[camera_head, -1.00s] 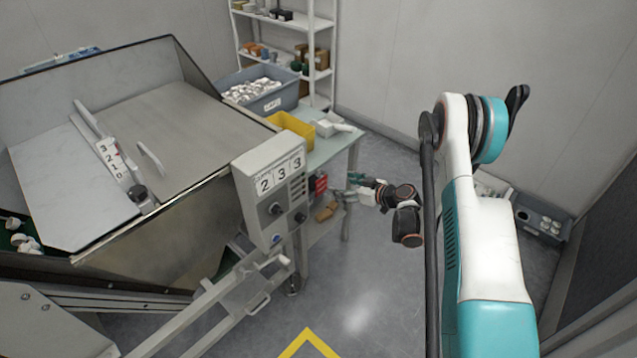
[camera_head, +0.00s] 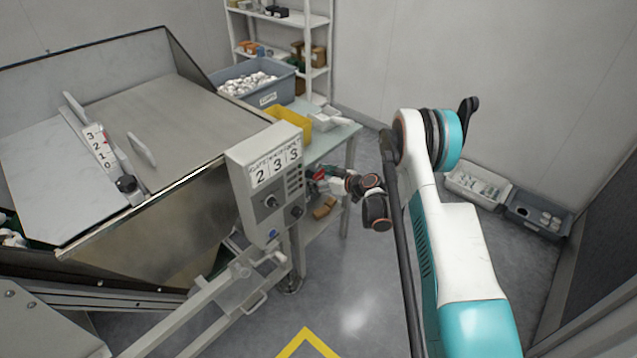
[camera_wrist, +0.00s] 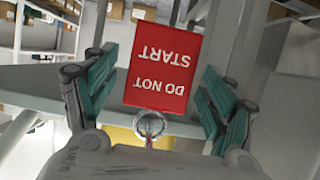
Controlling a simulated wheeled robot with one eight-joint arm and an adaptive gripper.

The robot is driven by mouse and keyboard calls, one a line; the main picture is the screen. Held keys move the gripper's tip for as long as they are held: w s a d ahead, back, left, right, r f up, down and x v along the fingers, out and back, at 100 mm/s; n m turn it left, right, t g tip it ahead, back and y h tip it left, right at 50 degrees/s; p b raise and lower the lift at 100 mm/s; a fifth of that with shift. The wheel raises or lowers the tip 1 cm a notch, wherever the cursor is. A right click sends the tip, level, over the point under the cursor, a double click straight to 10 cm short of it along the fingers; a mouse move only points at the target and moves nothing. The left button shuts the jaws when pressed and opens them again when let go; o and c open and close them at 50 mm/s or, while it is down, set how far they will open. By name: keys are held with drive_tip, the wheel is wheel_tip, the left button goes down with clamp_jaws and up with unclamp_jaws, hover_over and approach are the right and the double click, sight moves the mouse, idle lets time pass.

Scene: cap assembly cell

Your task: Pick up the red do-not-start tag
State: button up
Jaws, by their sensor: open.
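The red tag (camera_wrist: 163,72) reads DO NOT START and shows upside down in the wrist view. A metal ring (camera_wrist: 150,124) sits at its lower end in that view, close to the palm. My gripper (camera_wrist: 160,90) is open, with one teal-padded finger on each side of the tag. Gaps show between the pads and the tag's edges. In the head view my gripper (camera_head: 322,181) is just right of the grey control box (camera_head: 268,185), by a small patch of red. The box and gripper hide most of the tag there.
A work table (camera_head: 345,135) with a yellow bin (camera_head: 290,118) and a grey tub (camera_head: 262,92) of parts stands behind. A large metal hopper (camera_head: 175,215) fills the left. Two crates (camera_head: 535,225) lie on the floor at right. The floor in the middle is clear.

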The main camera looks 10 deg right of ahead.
drive_tip(key=c, duration=1)
drive_tip(key=shift+r, duration=0.2)
